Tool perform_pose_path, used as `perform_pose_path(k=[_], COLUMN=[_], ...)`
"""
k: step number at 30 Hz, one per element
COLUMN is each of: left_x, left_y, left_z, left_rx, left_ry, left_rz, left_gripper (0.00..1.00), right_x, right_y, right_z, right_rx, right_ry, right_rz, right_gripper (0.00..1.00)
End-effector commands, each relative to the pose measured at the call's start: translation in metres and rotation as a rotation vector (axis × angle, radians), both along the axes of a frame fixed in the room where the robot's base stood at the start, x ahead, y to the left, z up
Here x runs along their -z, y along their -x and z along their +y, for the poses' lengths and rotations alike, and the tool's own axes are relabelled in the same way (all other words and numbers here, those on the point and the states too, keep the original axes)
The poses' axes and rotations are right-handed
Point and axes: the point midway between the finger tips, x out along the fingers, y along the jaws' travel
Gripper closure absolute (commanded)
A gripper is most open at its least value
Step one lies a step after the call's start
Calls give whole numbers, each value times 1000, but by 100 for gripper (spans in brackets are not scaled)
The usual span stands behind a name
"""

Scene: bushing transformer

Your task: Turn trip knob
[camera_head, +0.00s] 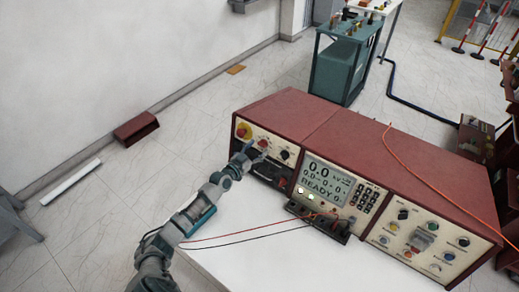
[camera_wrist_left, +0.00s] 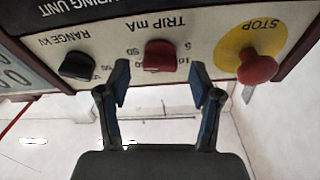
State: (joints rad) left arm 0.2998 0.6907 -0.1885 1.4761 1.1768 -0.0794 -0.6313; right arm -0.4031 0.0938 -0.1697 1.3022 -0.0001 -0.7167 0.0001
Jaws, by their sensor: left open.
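The red trip knob (camera_wrist_left: 160,57), under the label "TRIP mA", is on the pale front panel, which appears upside down in the left wrist view. The knob also shows small in the head view (camera_head: 263,143). My left gripper (camera_wrist_left: 160,84) is open, with one finger on each side of the knob's position in the picture. I see no clear contact between the fingers and the knob. In the head view my left gripper (camera_head: 252,155) is at the panel's left end, close to the knob. My right gripper is not in view.
The red stop button (camera_wrist_left: 258,67) on its yellow disc and the black range knob (camera_wrist_left: 78,66) flank the trip knob. The red console (camera_head: 330,125) stands on a white table (camera_head: 225,245). Red and black wires cross the table to a terminal strip (camera_head: 318,220).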

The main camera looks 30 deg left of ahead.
Motion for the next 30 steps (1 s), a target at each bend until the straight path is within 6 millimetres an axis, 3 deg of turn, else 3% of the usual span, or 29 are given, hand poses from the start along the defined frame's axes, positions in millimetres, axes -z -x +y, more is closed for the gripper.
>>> perform_pose_path(k=[4, 13, 21, 30], left_x=[1, -1, 0, -2], left_y=[-11, -13, -13, -13], left_z=[-2, -3, -2, -2], left_rx=[1, 1, 1, -7], left_ry=[0, -1, -1, 28], left_rz=[0, 0, 0, 2], left_gripper=[35, 35, 95, 95], right_x=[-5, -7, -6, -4], right_y=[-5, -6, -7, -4], right_z=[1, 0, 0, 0], right_rx=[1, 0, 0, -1], right_ry=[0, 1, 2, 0], right_rz=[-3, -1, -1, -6], right_gripper=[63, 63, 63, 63])
